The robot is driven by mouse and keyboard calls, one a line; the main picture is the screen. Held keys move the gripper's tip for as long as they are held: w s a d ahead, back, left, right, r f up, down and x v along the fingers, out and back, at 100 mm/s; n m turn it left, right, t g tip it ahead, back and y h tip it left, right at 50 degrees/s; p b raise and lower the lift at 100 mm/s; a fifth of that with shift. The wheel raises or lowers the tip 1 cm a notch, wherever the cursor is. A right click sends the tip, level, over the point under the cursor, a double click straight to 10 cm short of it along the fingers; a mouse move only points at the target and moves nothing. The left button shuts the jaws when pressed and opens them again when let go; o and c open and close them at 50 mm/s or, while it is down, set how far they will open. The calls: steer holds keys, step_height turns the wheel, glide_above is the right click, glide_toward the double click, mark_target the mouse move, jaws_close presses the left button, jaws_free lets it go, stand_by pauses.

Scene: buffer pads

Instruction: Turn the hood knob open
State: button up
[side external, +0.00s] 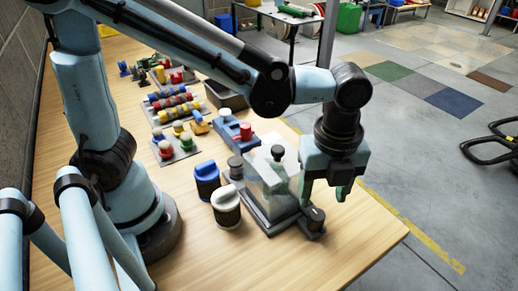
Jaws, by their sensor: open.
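A clear box-shaped hood (262,182) stands on a dark grey base (268,222) near the front of the wooden table. A black knob (278,152) sits on top of the hood. A second dark round knob (315,216) sits on a small block at the base's right front corner. I cannot tell for certain which one is the hood knob. My gripper (324,192) points down just right of the hood, with its two teal fingers apart and nothing seen between them. The fingertips appear above the corner knob, apart from it in the picture.
A blue-topped dark jar (207,181) and a white-topped one (226,206) stand left of the hood. A blue block with a red button (240,132) is behind it. Several coloured knobs and panels fill the table's back. The table's front right is bare.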

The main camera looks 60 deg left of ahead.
mark_target(317, 214)
steer(key=shift+f, duration=3.7)
steer(key=c, duration=1)
